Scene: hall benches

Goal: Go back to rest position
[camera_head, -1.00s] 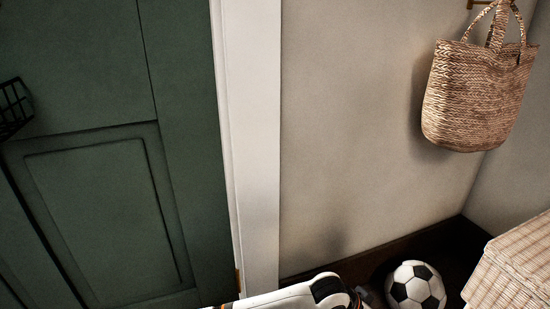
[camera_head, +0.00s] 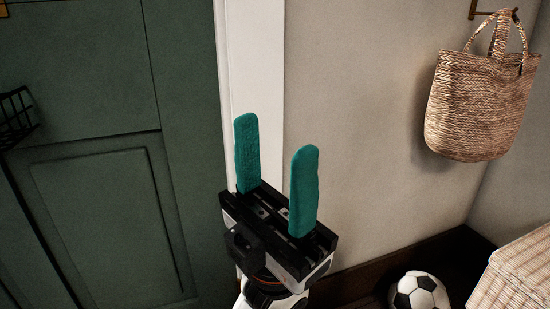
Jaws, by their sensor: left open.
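My left gripper (camera_head: 274,165) is in the lower middle of the head view, its two green fingers pointing up. The fingers are apart with nothing between them. It is in front of the white door frame and the beige wall, touching nothing that I can see. My right gripper is not in view.
A green panelled door (camera_head: 100,200) fills the left, with a black wire basket (camera_head: 17,118) at its edge. A woven bag (camera_head: 478,105) hangs from a hook at the upper right. A soccer ball (camera_head: 419,293) and a wicker box (camera_head: 515,275) are at the lower right.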

